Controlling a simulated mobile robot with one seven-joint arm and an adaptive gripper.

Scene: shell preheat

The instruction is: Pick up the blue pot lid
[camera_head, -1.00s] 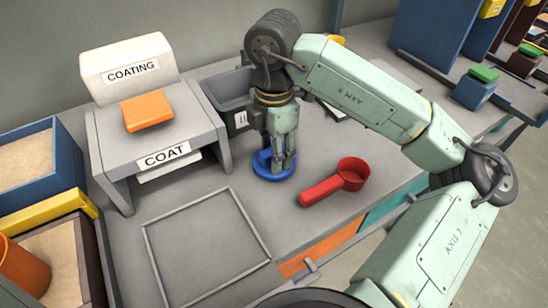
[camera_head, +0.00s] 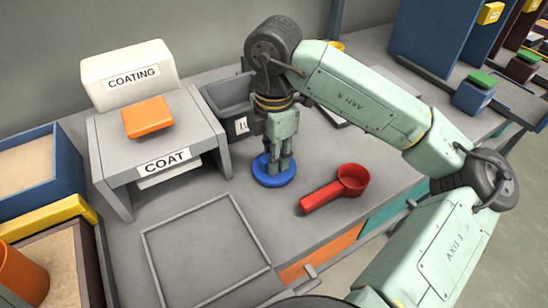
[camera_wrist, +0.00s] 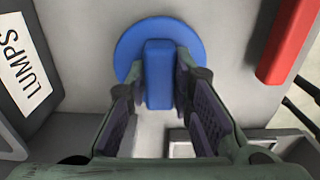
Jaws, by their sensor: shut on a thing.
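The blue pot lid (camera_head: 273,182) is a round disc with a block handle. In the head view it is on the grey bench top, or very close above it; I cannot tell which. My gripper (camera_head: 281,164) points down over it. In the wrist view the lid's disc (camera_wrist: 133,38) lies beyond my fingers, and the blue handle (camera_wrist: 158,80) stands between them. My gripper (camera_wrist: 160,72) is shut on the handle. The fingers hide part of the disc.
A red scoop (camera_head: 352,180) lies close right of the lid. A grey bin (camera_head: 226,104), labelled LUMPS in the wrist view, stands behind. The COAT stand (camera_head: 208,135) with an orange block (camera_head: 147,116) is left. A framed bench area (camera_head: 205,250) is empty.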

